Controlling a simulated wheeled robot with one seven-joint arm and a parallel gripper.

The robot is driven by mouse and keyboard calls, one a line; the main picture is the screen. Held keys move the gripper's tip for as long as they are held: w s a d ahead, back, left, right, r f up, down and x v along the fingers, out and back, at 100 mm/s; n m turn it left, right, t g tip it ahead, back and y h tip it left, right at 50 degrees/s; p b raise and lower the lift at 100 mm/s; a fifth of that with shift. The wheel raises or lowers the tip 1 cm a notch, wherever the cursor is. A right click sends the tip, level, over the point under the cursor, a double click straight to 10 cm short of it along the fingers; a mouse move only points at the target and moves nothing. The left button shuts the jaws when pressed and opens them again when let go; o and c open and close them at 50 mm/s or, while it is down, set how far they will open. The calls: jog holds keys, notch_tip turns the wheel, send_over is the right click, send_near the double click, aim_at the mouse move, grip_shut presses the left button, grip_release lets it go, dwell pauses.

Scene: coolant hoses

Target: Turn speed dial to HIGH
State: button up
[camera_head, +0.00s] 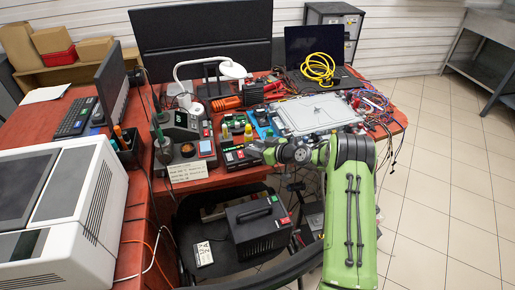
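I cannot make out a dial marked as a speed dial or any HIGH mark. A small round dark knob-like part (188,150) shows on the front of a dark bench unit (184,128) on the red desk. A smaller black unit with coloured posts (237,155) stands to its right, at the desk's front edge. My green arm reaches up from the lower right and bends left. My gripper (266,153) is at its dark left end, beside the right side of the smaller unit in the picture. Its fingers are too small to tell open from shut, and contact is unclear.
A grey tray (318,114), yellow cable coil (318,69) and tangled wires crowd the red desk (155,212). A black box with a handle (258,228) sits on a black chair below. A large white machine (62,215) stands left. Tiled floor at right is clear.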

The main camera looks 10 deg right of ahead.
grip_shut()
